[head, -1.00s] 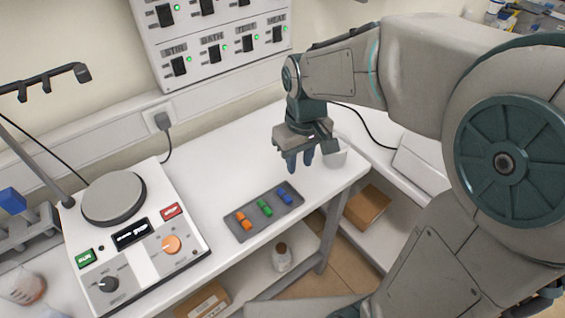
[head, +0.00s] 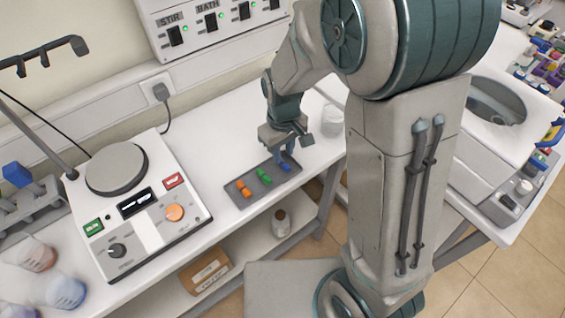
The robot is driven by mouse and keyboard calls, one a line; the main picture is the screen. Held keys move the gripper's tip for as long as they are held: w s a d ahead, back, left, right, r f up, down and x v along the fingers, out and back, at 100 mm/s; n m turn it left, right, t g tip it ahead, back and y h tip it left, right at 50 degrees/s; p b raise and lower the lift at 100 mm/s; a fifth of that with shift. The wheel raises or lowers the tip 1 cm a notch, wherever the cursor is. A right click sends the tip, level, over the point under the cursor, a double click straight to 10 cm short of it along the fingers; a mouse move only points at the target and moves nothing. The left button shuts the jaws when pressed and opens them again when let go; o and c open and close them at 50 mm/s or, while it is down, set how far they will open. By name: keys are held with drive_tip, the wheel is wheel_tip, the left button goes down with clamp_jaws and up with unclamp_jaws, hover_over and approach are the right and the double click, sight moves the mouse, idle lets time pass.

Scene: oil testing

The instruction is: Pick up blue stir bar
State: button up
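The blue stir bar (head: 285,167) lies at the right end of the dark grey tray (head: 242,202) on the white bench. Two other bars lie in the tray: a green one (head: 265,176) in the middle and an orange one (head: 244,188) at the left end. From this view I cannot tell whether the fingers are open or closed on the bar. The bar appears to be still at tray level.
A hotplate stirrer (head: 140,215) with a round plate stands left of the tray. A clear beaker (head: 332,119) stands just right of my gripper. A holder rod (head: 40,130) reaches over the left side. The bench between stirrer and tray is clear.

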sight(283, 163)
drive_tip(key=shift+w+f+p, duration=0.1)
drive_tip(key=shift+f+p, duration=0.25)
drive_tip(key=shift+f, duration=1.75)
clamp_jaws()
drive_tip(key=shift+r, duration=0.2)
